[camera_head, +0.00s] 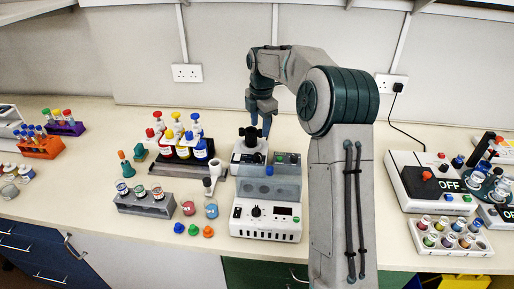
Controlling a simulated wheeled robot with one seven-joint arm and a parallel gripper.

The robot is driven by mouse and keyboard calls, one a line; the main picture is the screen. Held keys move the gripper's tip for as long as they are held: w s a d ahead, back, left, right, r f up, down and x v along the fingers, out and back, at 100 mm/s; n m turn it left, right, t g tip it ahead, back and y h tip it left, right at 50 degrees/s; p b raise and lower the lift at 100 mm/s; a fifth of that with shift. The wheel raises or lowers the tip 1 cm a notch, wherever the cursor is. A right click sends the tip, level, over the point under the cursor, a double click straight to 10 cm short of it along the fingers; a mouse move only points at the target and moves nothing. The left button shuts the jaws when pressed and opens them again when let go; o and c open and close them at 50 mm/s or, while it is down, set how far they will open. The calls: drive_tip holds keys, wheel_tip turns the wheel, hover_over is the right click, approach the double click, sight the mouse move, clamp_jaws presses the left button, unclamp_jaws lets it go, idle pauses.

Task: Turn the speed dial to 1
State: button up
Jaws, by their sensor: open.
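A white bench device (266,231) stands in the middle of the bench, with a black dial (256,211) and a small dark display on its front. I take this dial for the speed dial; its numbers are too small to read. My gripper (265,129) points down above the back part of this device, beside a black round part (248,134) on its top. The gripper is open, behind and above the front dial, and apart from it. Whether a finger touches the black top part cannot be told.
Left of the device are a bottle rack (182,150), a grey vial holder (145,205) and loose coloured caps (193,230). To the right, past my arm, are a white box marked OFF (412,182) and a vial tray (450,240). The bench's front edge is close.

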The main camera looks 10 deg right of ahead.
sight(258, 154)
drive_tip(key=f, duration=0.4)
drive_tip(key=f+p, duration=0.1)
drive_tip(key=f, duration=0.3)
drive_tip(key=w+f+p, duration=0.1)
drive_tip(key=f, duration=0.3)
drive_tip(key=shift+w+a+f, duration=0.1)
drive_tip(key=shift+f, duration=0.2)
drive_tip(key=c, duration=1)
